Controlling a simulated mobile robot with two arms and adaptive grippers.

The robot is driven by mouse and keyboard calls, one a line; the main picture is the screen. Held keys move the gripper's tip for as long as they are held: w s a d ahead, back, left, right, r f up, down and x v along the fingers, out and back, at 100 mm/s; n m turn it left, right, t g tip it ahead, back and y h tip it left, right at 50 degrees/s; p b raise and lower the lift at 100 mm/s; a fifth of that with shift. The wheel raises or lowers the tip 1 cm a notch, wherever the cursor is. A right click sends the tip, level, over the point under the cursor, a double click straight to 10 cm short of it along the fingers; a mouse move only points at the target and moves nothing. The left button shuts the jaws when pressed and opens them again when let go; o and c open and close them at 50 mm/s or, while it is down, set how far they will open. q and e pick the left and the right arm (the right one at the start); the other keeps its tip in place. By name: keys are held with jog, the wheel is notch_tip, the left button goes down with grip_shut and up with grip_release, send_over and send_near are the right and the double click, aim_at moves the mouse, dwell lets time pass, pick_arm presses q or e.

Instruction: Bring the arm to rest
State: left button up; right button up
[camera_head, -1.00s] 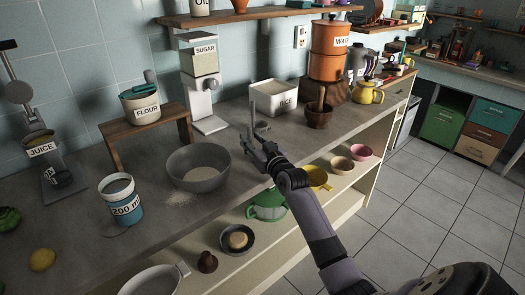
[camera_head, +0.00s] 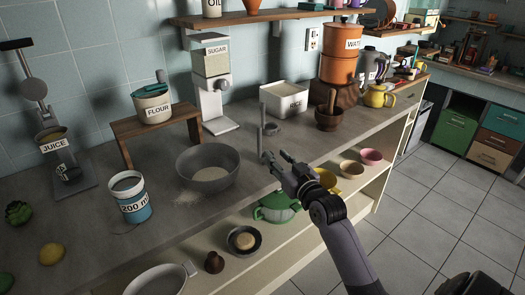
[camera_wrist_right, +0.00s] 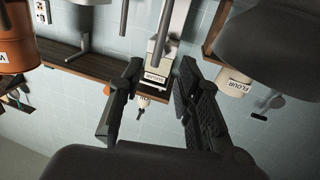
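My right gripper (camera_head: 277,162) is above the front edge of the counter, to the right of the grey bowl (camera_head: 206,179). It is open, with nothing between its fingers. In the right wrist view my right gripper (camera_wrist_right: 152,82) also shows open, its two dark fingers apart, with the sugar dispenser (camera_wrist_right: 157,72) and wall behind them. My right arm (camera_head: 345,245) comes in from the lower right. My left gripper is not in view.
A lower shelf holds a green pot (camera_head: 275,209). Floor (camera_head: 435,195) is clear at right.

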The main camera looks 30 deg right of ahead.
jog(key=s+a+f+g, duration=0.1)
jog(key=a+f, duration=0.1)
jog(key=f, duration=0.1)
jog(key=s+a+f+n+g+y, duration=0.1)
jog(key=s+a+f, duration=0.1)
jog(key=a+f, duration=0.1)
jog(key=s+a+f+g+y, duration=0.1)
jog(key=a+f, duration=0.2)
jog(key=shift+s+f+n+g, duration=0.15)
jog(key=shift+s+n+g, duration=0.2)
jog(key=shift+n+g, duration=0.05)
jog(key=s+a+f+n+g, duration=0.1)
jog(key=s+a+f+g, duration=0.3)
jog(key=s, duration=0.5)
jog(key=s+a+f+g, duration=0.3)
jog(key=s+a+f, duration=0.15)
jog(key=s, duration=0.55)
jog(key=s+a+f+n+g, duration=0.1)
jog(key=s+a+f+g, duration=0.3)
jog(key=s, duration=0.5)
notch_tip(320, 180, down, 25)
jog(key=s+d+f+g, duration=0.2)
jog(key=s+f, duration=1.5)
jog(key=shift+s+d, duration=0.2)
jog(key=shift+d, duration=0.15)
